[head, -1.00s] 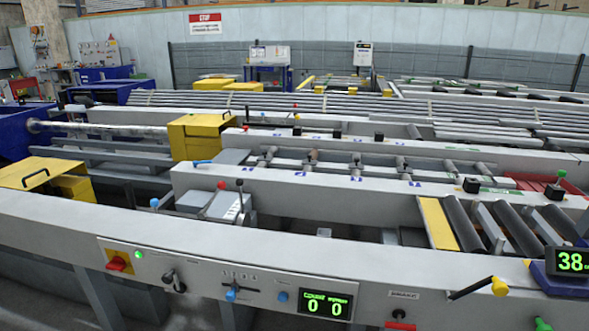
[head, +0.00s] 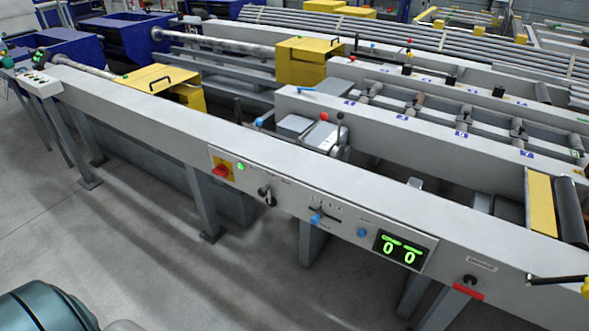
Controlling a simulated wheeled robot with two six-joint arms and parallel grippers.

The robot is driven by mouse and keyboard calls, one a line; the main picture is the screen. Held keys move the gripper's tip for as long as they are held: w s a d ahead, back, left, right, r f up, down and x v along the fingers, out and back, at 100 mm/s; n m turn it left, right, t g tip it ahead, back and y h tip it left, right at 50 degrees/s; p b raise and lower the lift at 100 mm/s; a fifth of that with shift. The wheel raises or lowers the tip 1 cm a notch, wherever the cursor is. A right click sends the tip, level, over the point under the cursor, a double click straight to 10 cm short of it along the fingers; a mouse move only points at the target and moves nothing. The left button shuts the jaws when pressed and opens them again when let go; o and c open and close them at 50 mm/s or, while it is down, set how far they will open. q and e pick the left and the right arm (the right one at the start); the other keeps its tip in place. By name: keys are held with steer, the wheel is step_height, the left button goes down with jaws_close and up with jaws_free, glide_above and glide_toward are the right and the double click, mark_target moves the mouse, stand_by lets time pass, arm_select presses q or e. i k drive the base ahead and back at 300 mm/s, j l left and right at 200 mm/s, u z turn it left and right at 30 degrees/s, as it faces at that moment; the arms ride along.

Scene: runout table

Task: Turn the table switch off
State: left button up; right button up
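The table's front rail carries a grey control panel (head: 290,210). At its left end a red rotary switch (head: 221,169) sits on a yellow plate, with a lit green lamp (head: 241,167) just right of it. A black selector handle (head: 266,196), blue knobs (head: 361,232) and a lit green counter display (head: 399,250) reading 0 0 follow to the right. Part of my own arm shows at the bottom left, but neither gripper is in view. Nothing touches the panel.
Grey legs (head: 202,200) stand under the front rail (head: 150,125). The concrete floor (head: 110,240) before it is clear at left. A black lever with a yellow knob (head: 555,281) juts out at the lower right. A small control box (head: 36,84) stands at the far left.

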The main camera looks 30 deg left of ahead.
mark_target(221, 171)
steer(key=j+u, duration=0.2)
steer(key=u, duration=1.15)
steer(key=k+j, duration=0.05)
